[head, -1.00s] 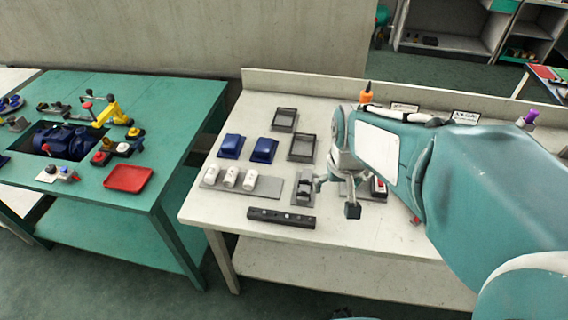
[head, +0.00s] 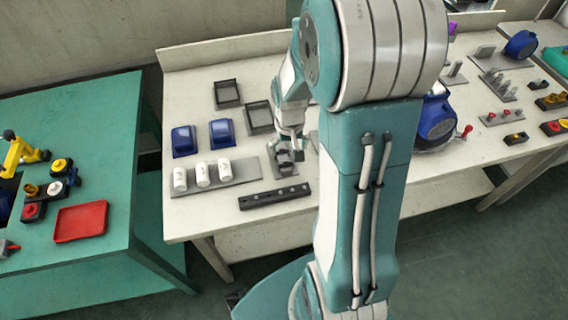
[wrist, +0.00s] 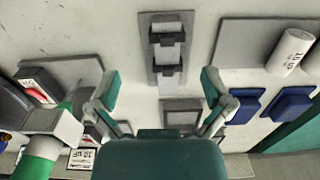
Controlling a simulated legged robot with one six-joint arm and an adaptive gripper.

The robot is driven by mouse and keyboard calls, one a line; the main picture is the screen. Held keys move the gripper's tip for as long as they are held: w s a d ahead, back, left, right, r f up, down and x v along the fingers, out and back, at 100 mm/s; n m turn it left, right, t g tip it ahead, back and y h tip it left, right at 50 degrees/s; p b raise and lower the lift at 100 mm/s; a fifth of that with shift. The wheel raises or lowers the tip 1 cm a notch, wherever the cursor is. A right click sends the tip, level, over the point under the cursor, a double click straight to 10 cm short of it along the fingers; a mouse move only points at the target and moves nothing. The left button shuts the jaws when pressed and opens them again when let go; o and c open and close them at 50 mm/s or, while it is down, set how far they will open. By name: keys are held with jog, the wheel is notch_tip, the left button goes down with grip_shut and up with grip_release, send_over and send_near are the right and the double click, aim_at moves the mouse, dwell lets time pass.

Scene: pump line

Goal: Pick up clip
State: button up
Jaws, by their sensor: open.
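Two dark clips, one of them the near clip (wrist: 167,71) and the other the far clip (wrist: 167,37), sit on a grey plate (wrist: 153,20) in the wrist view. In the head view the plate with the clips (head: 284,160) is partly covered by my arm. My gripper (wrist: 160,88) is open and empty, its two teal-tipped fingers spread wide to either side of the plate's near end. In the head view my gripper (head: 291,137) hangs over the table beside the clips, its fingertips hard to make out. I cannot tell its exact height.
White cylinders (head: 202,175) stand on a grey plate left of the clips. Blue boxes (head: 222,133) and dark trays (head: 228,94) lie behind. A black bar (head: 275,196) lies in front. In the wrist view, a red-switch box (wrist: 40,87) sits at left.

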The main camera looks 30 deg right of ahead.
aim_at(285, 163)
jog(key=shift+f, duration=0.8)
jog(key=f, duration=0.2)
jog(key=a+f, duration=0.1)
jog(key=f, duration=0.1)
jog(key=shift+a+f, duration=0.2)
jog(key=shift+d+f, duration=0.15)
jog(key=shift+f, duration=0.1)
jog(key=shift+d, duration=0.15)
jog(key=c, duration=0.8)
